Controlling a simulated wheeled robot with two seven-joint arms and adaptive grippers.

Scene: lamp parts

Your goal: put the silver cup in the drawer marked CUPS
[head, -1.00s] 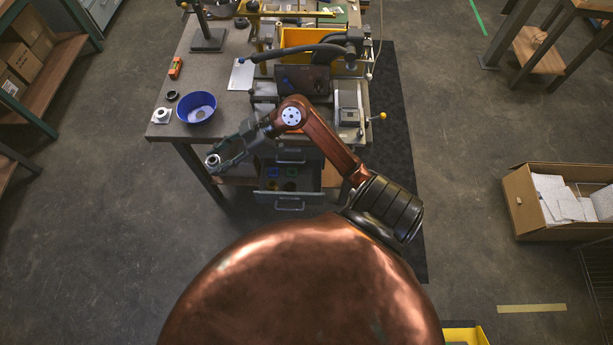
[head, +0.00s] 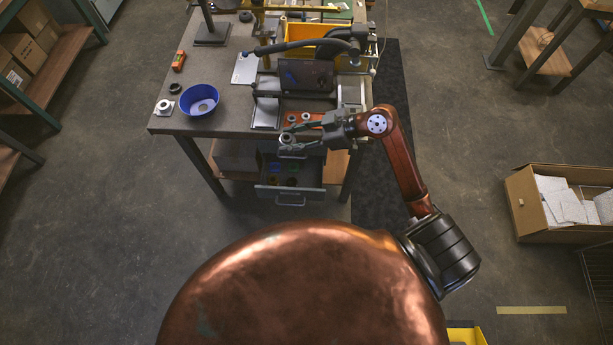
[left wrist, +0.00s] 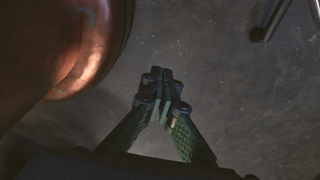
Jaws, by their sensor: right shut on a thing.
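My right gripper (head: 284,141) is shut on a small silver round piece with a dark middle, which looks like the silver cup (head: 286,138). It holds it in front of the bench, above the back of an open lower drawer (head: 290,196). That drawer holds several small pieces, some blue, green and dark. A label on the drawer cannot be read. The gripper and arm partly hide the drawer front above. My left gripper (left wrist: 160,98) shows only in the left wrist view, its fingers together with nothing seen between them, over bare floor.
On the bench (head: 222,128) stand a blue bowl (head: 201,100), a dark ring (head: 175,88) and a white square with a round metal part (head: 163,107). A yellow bin (head: 305,32) is behind. A cardboard box (head: 527,205) sits on the floor at right. Floor at front left is free.

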